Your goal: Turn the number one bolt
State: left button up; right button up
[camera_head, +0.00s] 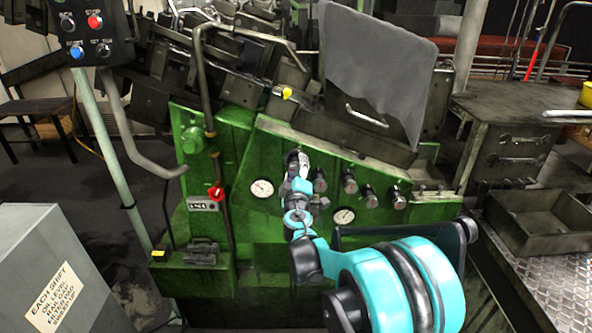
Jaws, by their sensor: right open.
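The green machine (250,150) stands in the middle, with a row of dark metal bolts on its front panel. I see bolts to the right of my gripper: one close beside it (320,180), then one (349,182), another (370,196) and one at the right end (397,197). No numbers are readable on them. My right gripper (296,163) is at the left end of this row, pointing at the panel. Its jaws are open. It hides the panel behind it, so I cannot tell whether a bolt sits between the fingers. My left gripper is not in view.
A control box (92,22) hangs at upper left. A grey cabinet (50,260) stands at lower left, a metal tray (540,222) at right.

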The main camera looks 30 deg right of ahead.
jog(key=shift+w, duration=0.1)
jog(key=c, duration=1.2)
jog(key=shift+o, duration=0.2)
jog(key=shift+n, duration=0.3)
jog(key=shift+n+b, duration=0.45)
jog(key=shift+n, duration=2.05)
jog(key=shift+r, duration=0.1)
jog(key=o, duration=1.2)
jog(key=shift+c, duration=0.2)
